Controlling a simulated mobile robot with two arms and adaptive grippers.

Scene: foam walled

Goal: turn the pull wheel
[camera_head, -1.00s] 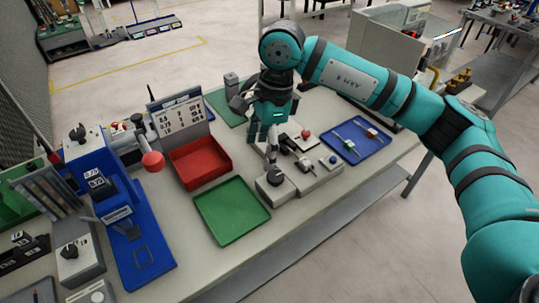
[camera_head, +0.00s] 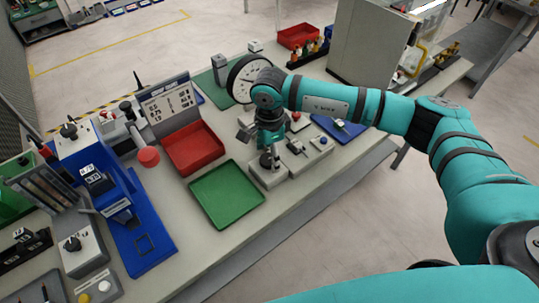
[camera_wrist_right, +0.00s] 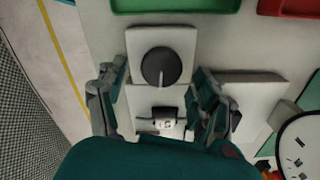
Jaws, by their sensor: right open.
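A dark round knob with a pale pointer line (camera_wrist_right: 161,66), seemingly the pull wheel, sits on a square light-grey block. In the right wrist view it lies between the two spread fingers of my right gripper (camera_wrist_right: 160,78), with space on both sides. In the head view my right gripper (camera_head: 268,158) points down over this grey block (camera_head: 268,179) and largely hides the knob. The gripper is open and holds nothing; contact with the knob cannot be told. My left gripper is in neither view.
A green tray (camera_head: 227,196) lies left of the block, with a red bin (camera_head: 194,149) behind it. A round gauge (camera_head: 246,78) stands behind the gripper. Another grey block with a small fixture (camera_head: 296,147) adjoins on the right, then a blue tray (camera_head: 340,127).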

